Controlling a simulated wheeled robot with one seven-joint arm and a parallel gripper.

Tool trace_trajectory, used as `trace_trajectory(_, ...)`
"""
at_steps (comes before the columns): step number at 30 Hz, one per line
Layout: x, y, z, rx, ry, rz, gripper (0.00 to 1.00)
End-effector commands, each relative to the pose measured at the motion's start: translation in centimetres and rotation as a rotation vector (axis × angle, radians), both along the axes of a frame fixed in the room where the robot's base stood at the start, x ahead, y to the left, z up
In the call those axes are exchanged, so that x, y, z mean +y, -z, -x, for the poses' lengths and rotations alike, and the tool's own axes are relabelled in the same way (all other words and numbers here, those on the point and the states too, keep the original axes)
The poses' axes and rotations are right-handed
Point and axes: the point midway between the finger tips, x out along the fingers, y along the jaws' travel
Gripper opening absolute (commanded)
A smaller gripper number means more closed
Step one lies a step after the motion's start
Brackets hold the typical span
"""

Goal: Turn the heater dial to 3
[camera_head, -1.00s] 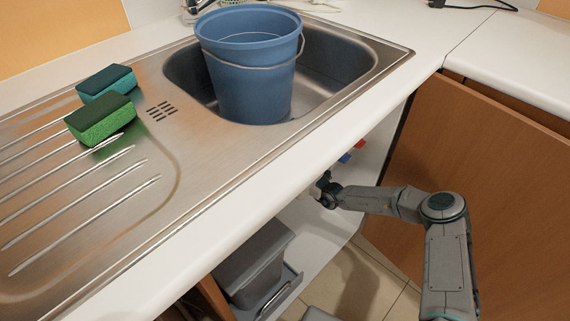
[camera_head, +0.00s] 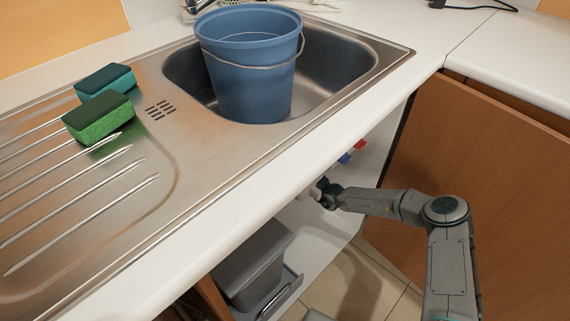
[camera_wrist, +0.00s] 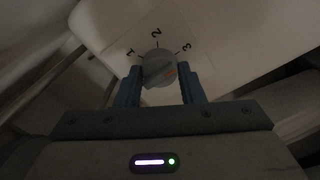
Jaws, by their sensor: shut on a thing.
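The heater dial (camera_wrist: 158,63) is a round grey knob on a pale heater body (camera_wrist: 205,25), seen in the wrist view. The numbers 1, 2 and 3 are marked around its far side, with 3 at the right. In the head view my gripper (camera_head: 324,192) is under the counter's front edge, and the dial is not clear there.
The counter edge (camera_head: 240,190) runs just above my gripper. A blue bucket (camera_head: 249,85) stands in the sink (camera_head: 335,70), with two sponges on the drainer. A grey bin (camera_head: 250,270) sits below, and a brown cabinet door (camera_head: 500,200) is behind my arm.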

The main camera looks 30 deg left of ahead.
Motion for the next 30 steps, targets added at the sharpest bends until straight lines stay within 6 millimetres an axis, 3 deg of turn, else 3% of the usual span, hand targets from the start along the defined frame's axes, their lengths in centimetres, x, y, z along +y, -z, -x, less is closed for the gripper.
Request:
trace_trajectory(2,0.0,0.1,0.0,0.004,0.001,0.002,0.12)
trace_trajectory(3,0.0,0.1,0.0,0.004,0.001,0.002,0.43)
trace_trajectory(5,0.0,0.1,0.0,0.004,0.001,0.002,0.56)
trace_trajectory(17,-0.8,-0.1,0.2,0.002,0.000,0.001,0.56)
trace_trajectory(30,-9.7,-0.2,2.7,0.003,0.003,0.002,0.56)
